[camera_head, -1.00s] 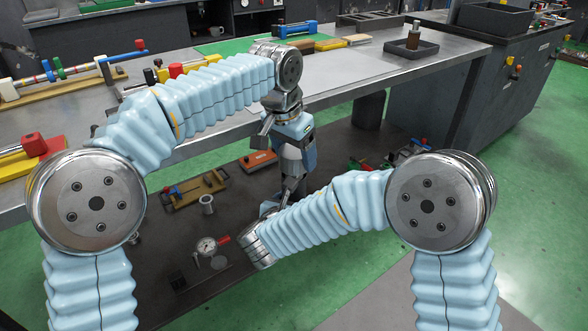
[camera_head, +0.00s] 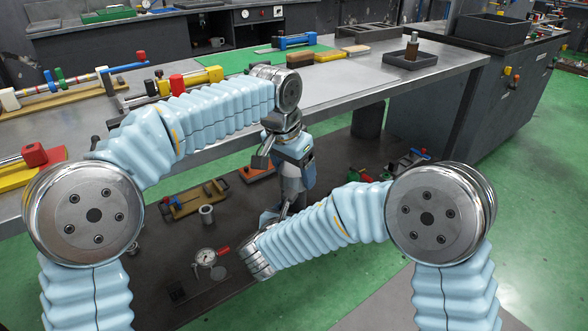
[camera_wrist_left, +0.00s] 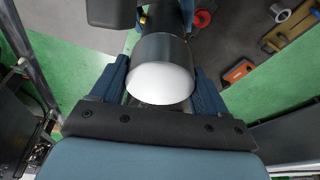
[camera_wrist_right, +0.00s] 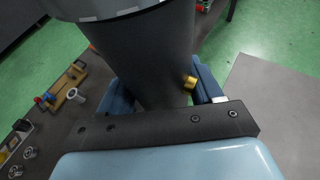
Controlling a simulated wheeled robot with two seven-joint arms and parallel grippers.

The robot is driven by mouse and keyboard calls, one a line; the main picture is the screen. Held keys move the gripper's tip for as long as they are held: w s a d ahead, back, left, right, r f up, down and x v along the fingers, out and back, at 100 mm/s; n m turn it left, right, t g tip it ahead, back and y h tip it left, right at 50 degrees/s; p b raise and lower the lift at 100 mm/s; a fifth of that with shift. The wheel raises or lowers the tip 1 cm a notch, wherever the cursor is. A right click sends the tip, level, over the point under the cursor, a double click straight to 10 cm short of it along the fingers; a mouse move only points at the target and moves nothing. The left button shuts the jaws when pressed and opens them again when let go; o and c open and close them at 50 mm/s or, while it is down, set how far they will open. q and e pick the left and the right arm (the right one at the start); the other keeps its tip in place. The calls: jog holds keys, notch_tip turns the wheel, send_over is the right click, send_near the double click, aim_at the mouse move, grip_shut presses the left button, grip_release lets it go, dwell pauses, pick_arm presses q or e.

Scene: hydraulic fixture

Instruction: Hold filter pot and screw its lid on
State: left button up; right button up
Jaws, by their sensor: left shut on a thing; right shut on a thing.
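In the left wrist view my left gripper (camera_wrist_left: 158,90) is shut on the lid (camera_wrist_left: 163,80), a grey cylinder with a white end face. In the head view the left gripper (camera_head: 290,163) points down above my right gripper (camera_head: 284,208), which is largely hidden. In the right wrist view the right gripper (camera_wrist_right: 158,92) is shut on the filter pot (camera_wrist_right: 150,55), a dark grey cylinder with a brass fitting (camera_wrist_right: 190,82). The pale lid edge (camera_wrist_right: 115,8) lies against the pot's far end. Whether the threads are engaged cannot be told.
A long metal workbench (camera_head: 345,90) stands behind the grippers, with several parts on it. A dark lower surface holds a dial gauge (camera_head: 205,257), a small grey cylinder (camera_head: 207,214) and a yellow fixture (camera_head: 195,199). Green floor is open at the right.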

pick_arm(q)
jog(key=shift+f, duration=0.55)
jog(key=m+g+h, duration=0.1)
jog(key=m, duration=0.5)
jog(key=m+g, duration=0.1)
jog(key=m, duration=0.3)
jog(key=o, duration=1)
